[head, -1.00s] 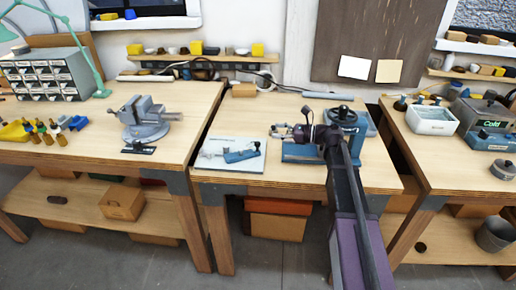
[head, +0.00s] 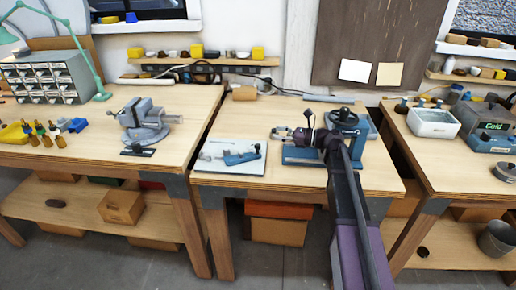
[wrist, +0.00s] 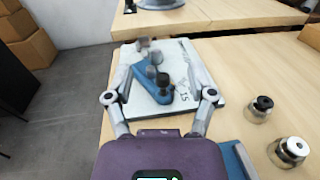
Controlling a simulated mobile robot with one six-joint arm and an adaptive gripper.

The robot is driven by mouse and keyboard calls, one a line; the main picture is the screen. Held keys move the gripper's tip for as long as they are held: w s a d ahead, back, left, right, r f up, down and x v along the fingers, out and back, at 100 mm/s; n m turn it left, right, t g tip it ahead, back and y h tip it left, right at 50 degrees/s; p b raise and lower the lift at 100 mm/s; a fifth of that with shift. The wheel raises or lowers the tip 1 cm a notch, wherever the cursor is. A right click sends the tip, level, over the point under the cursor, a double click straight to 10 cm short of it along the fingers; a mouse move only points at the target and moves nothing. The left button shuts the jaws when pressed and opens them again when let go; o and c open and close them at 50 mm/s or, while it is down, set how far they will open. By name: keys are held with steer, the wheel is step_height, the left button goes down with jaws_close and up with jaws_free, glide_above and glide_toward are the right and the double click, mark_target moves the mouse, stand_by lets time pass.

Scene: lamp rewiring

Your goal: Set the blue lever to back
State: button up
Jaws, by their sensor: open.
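A blue lever (wrist: 150,84) lies on a white plate (wrist: 184,105), with a dark knob and grey round parts along it. In the head view the blue lever (head: 240,157) sits on the white plate (head: 226,143) at the left of the middle bench. My gripper (head: 278,132) is to the right of the plate and above the bench, pointing left. In the wrist view my gripper (wrist: 160,68) is open, with its fingers spread on either side of the lever in the picture. I see no contact with the lever. Part of the plate's printing is covered.
A blue machine (head: 304,155) with a dark handwheel stands beneath and beside my arm. Two metal cups with knobs (wrist: 258,109) stand on the bench at right. A grey vise (head: 146,122) is on the left bench. The bench front between plate and machine is clear.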

steer(key=b, duration=0.7)
glide_toward(258, 145)
steer(key=shift+w+a+f, duration=0.15)
steer(key=shift+a+f, duration=0.1)
steer(key=shift+a, duration=0.35)
steer(key=shift+w+a+f, duration=0.2)
steer(key=shift+a, duration=0.4)
steer(key=a, duration=0.5)
steer(key=w+a, duration=0.1)
steer(key=a, duration=0.1)
steer(key=shift+w+a+r+p, duration=0.15)
steer(key=shift+a+r+p, duration=0.05)
steer(key=shift+r+p, duration=0.15)
jaws_close()
